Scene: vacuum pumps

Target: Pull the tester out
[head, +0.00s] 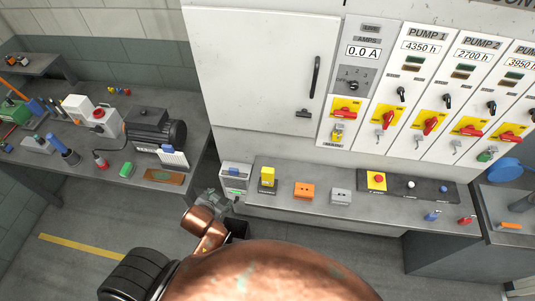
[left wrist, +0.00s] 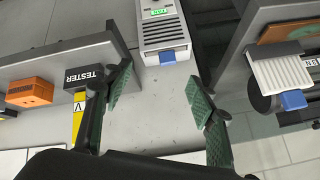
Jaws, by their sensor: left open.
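The tester (head: 267,178) is a yellow and black block that stands upright on the bench below the switch cabinet. In the left wrist view, the black part of the tester (left wrist: 84,76) with the white word TESTER and its yellow face lie at the left, partly hidden by a finger. My left gripper (head: 214,203) is at the bench's left end in the head view. In the left wrist view, my left gripper (left wrist: 160,100) is open with nothing between its fingers; the tester lies by the left finger, outside the gap. Contact cannot be told. My right gripper is not in view.
A white unit with a green display (head: 235,178) stands left of the tester. An orange box (head: 304,191) and a grey box (head: 340,196) stand to its right. The cabinet (head: 262,80) rises behind. A motor (head: 155,132) is on the left bench (head: 95,165).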

